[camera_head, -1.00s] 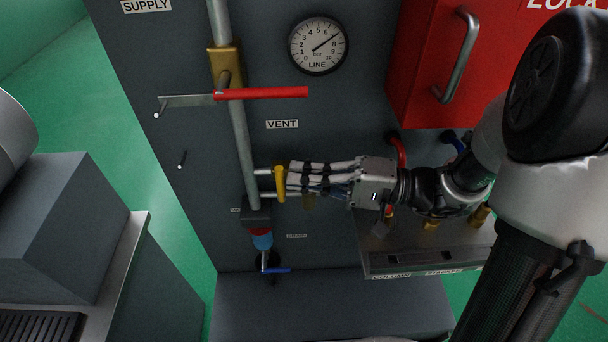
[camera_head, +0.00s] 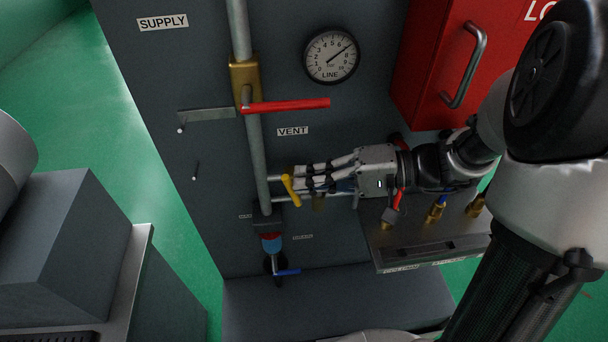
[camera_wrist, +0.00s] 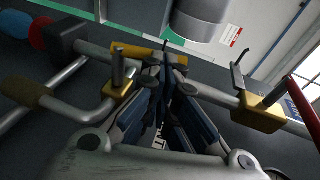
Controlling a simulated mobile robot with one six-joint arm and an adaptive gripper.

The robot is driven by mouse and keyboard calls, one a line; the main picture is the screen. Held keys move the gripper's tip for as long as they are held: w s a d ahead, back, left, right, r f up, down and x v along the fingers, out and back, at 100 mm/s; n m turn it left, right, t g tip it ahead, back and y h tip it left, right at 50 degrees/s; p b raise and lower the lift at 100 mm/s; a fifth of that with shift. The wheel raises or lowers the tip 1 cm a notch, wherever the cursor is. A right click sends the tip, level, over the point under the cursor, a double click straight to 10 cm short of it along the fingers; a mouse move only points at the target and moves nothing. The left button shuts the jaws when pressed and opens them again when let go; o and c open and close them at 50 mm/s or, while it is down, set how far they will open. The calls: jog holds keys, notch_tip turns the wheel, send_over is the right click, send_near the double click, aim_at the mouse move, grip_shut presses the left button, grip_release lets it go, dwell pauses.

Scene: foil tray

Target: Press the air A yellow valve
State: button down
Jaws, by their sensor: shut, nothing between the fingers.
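The yellow valve handle (camera_head: 290,190) sits on the thin pipework below the VENT label, right of the vertical grey pipe. It leans, its lower end to the right. My gripper (camera_head: 304,178) is shut and empty, pointing left, with its fingertips right beside the handle. I cannot tell whether they touch it. In the wrist view my gripper (camera_wrist: 168,62) has its fingertips close together at the yellow handle (camera_wrist: 135,51), partly covering it. No "air A" label is readable.
A red lever (camera_head: 290,106) lies across the supply pipe (camera_head: 257,150) above. A blue-handled valve (camera_head: 287,272) is below. A pressure gauge (camera_head: 331,56) and red box (camera_head: 425,80) are above my arm. A metal shelf (camera_head: 425,240) with hose fittings is beneath it.

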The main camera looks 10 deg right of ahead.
aim_at(285, 180)
jog(key=shift+a+r+b, duration=0.1)
jog(key=shift+r+b, duration=0.1)
jog(key=shift+b, duration=0.1)
jog(key=shift+a+b, duration=0.5)
jog(key=shift+a, duration=0.3)
jog(key=shift+a+f+b, duration=0.1)
jog(key=shift+a+b, duration=0.95)
jog(key=shift+a, duration=0.15)
jog(key=shift+w+a+f+n+g+h+p, duration=0.15)
jog(key=shift+a+f+h+p, duration=0.25)
jog(key=shift+h, duration=0.65)
jog(key=shift+s+a+f+n+g+h+p, duration=0.1)
jog(key=shift+a+f+n+h+p, duration=0.1)
jog(key=shift+a+h+p, duration=0.65)
jog(key=shift+w+a+f+n+g+h+p, duration=0.15)
jog(key=shift+f+h+p, duration=0.2)
jog(key=shift+h, duration=0.95)
jog(key=shift+s, duration=0.1)
jog(key=shift+r, duration=0.1)
